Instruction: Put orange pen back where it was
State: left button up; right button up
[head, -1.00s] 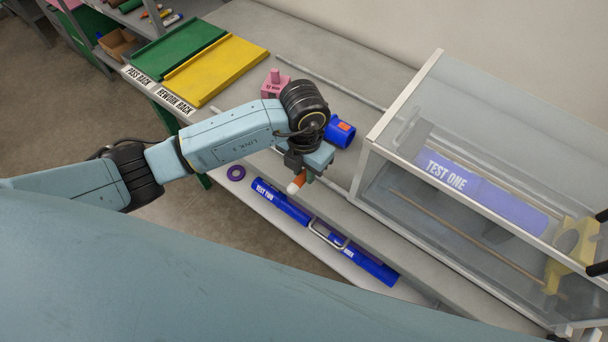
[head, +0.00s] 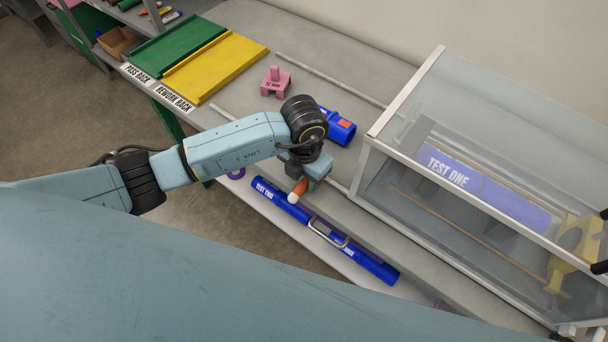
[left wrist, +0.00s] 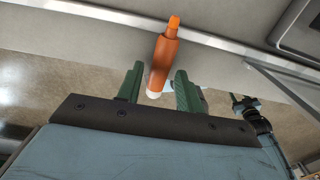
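The orange pen (head: 301,186), with a white end, is held at my left gripper (head: 308,178) over the front edge of the bench. In the head view its white end points down and toward the lower left. In the left wrist view the pen (left wrist: 164,62) stands between the two green fingers (left wrist: 160,88), its white end low between them and its narrow orange end pointing away. The pen moves along with the gripper, which looks shut on it, though finger contact is not clearly visible.
A pink holder (head: 275,84) and a blue cylinder (head: 337,127) stand on the bench behind the gripper. A clear-walled case (head: 440,120) is at right. Yellow (head: 215,70) and green (head: 178,48) trays lie at back left. A blue TEST TWO tube (head: 278,199) is lower in front.

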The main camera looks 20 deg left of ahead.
aim_at(304, 182)
pick_arm(q)
jog(key=shift+o, duration=0.4)
jog(key=shift+r, duration=0.1)
jog(key=shift+r, duration=0.2)
notch_tip(304, 182, up, 13)
jog(key=shift+f, duration=0.15)
